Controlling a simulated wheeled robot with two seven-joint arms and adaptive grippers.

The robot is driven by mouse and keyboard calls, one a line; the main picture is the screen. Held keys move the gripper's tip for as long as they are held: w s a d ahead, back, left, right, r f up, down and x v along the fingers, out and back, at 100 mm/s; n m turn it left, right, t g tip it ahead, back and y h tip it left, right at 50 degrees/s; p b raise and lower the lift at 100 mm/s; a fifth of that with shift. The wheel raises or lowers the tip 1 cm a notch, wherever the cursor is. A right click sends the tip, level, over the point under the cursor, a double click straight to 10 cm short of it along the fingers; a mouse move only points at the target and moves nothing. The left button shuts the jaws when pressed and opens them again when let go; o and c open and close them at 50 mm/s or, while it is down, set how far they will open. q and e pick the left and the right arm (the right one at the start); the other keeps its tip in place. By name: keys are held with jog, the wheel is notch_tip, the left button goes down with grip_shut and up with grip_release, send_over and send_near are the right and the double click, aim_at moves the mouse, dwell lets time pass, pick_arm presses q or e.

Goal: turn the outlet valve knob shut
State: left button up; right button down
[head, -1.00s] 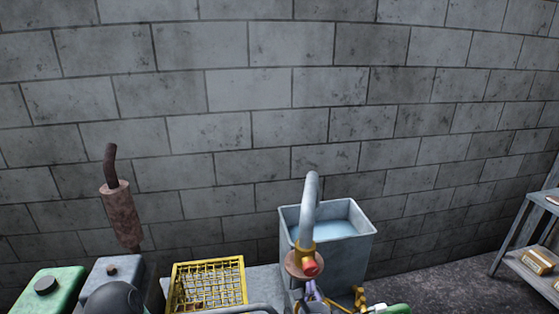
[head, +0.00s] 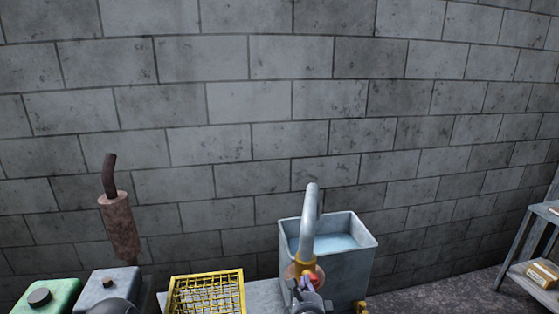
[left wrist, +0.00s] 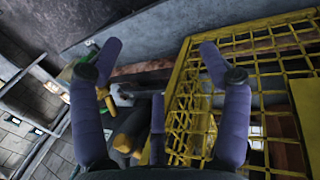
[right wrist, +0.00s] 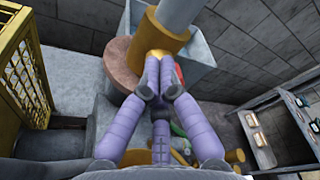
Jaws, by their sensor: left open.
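The red outlet valve knob (head: 314,278) sits on the brass fitting (head: 304,262) at the foot of the grey outlet pipe (head: 312,212). In the right wrist view a piece of the red knob (right wrist: 184,72) shows just right of my fingers, mostly hidden. My right gripper (right wrist: 159,62) has its purple fingertips together against or just in front of the brass fitting; I see nothing between them. In the head view the right gripper (head: 307,283) partly covers the knob. My left gripper (left wrist: 157,47) is open and empty, beside the yellow wire cage.
A grey tank of water (head: 360,262) stands behind the pipe. The yellow cage (head: 206,292) is to the left, with the green tank (head: 50,297) and rusty exhaust (head: 120,225) beyond. A shelf with boxes (head: 543,272) stands at the far right.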

jog(key=shift+w, duration=0.1)
jog(key=shift+a+f+b, duration=0.1)
jog(key=shift+f+b, duration=0.25)
jog(key=shift+b, duration=0.25)
dwell(0.6)
jog(key=shift+s+a+f+b, duration=0.2)
jog(key=shift+a+f+b, duration=0.55)
jog(key=shift+b, duration=2.2)
jog(key=shift+s+d+f+b, duration=0.15)
jog(key=shift+s+f+b, duration=0.15)
jog(key=shift+b, duration=0.7)
jog(key=shift+s+a, duration=0.1)
jog(key=shift+a, duration=0.2)
jog(key=shift+s+r, duration=0.1)
jog(key=shift+s+d+b, duration=0.2)
jog(key=shift+s, duration=0.8)
jog(key=shift+s+d+b, duration=0.15)
jog(key=shift+s+b, duration=0.1)
jog(key=shift+s, duration=0.75)
jog(key=shift+s+d+b, duration=0.2)
jog(key=shift+s, duration=0.8)
jog(key=shift+r, duration=0.15)
